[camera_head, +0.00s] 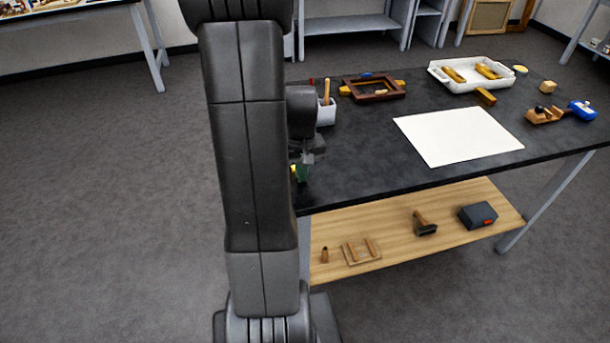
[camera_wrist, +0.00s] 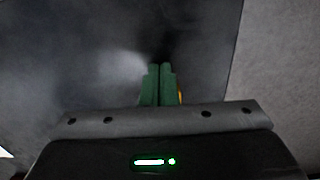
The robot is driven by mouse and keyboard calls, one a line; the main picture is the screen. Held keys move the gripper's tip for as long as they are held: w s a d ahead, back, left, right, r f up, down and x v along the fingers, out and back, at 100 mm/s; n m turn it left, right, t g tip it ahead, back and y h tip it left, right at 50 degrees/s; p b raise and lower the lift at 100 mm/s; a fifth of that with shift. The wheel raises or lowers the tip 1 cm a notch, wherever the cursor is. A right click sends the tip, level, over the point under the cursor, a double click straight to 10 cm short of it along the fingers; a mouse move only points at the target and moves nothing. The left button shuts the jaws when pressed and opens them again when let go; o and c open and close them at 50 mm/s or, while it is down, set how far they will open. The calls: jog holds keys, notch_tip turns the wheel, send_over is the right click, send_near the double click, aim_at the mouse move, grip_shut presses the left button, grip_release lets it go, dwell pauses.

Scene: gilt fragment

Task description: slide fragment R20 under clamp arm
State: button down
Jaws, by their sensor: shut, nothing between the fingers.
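My gripper (camera_head: 303,172) hangs low at the near left corner of the black table. Its green fingers (camera_wrist: 160,72) are closed together with nothing between them in the wrist view. A small yellow thing (camera_wrist: 181,97) shows beside the right finger, mostly hidden. Gilt pieces lie in the white tray (camera_head: 434,68), and another gilt piece (camera_head: 485,96) lies on the table in front of it. A dark wooden frame (camera_head: 398,92) has gilt parts at its sides. No label is readable, so I cannot tell which piece is R20. I cannot make out a clamp arm clearly.
A white sheet (camera_head: 458,135) covers the table's middle. A white holder (camera_head: 326,114) with a brush stands behind my gripper. A wooden tool (camera_head: 544,115) and a blue tool (camera_head: 581,111) lie at the right. The lower shelf (camera_head: 390,240) holds several small tools.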

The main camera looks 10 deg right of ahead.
jog(key=w, duration=0.4)
jog(key=w+p, duration=0.1)
jog(key=w, duration=0.8)
jog(key=shift+w+a, duration=0.2)
jog(key=shift+a, duration=0.05)
